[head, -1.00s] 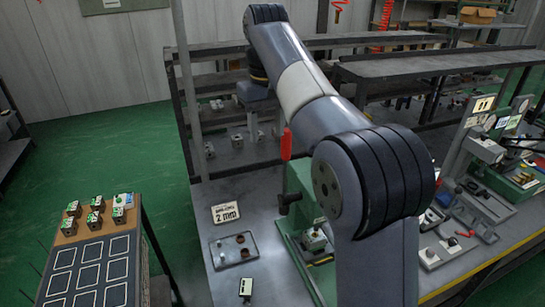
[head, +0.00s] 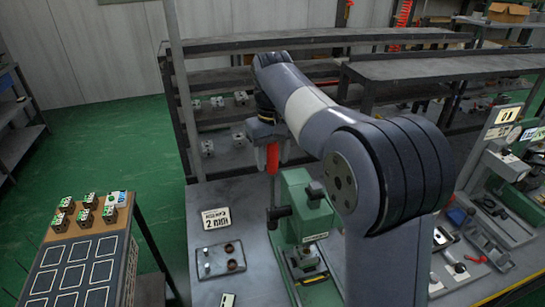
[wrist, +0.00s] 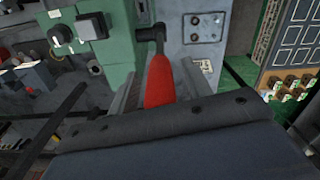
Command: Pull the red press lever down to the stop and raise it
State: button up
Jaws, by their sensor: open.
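The red press lever (head: 272,158) stands roughly upright at the left side of the green press (head: 297,192). Its lower end meets a dark pivot (head: 278,213). My gripper (head: 267,138) is open at the top of the lever, with the grip's upper end at or between the jaws; contact cannot be told. In the wrist view the red lever (wrist: 158,82) runs from its dark pivot down to my gripper's dark body, which hides its near end. The green press (wrist: 117,35) shows behind it. A small block sits at the press base (head: 305,262).
A tray (head: 220,260) with small parts and a "2 mm" sign (head: 216,218) lie left of the press. A side table (head: 75,268) holds several small blocks. Dark shelving (head: 215,108) stands behind the gripper. More fixtures stand at the right.

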jog(key=shift+f, duration=0.3)
jog(key=shift+c, duration=0.5)
grip_shut()
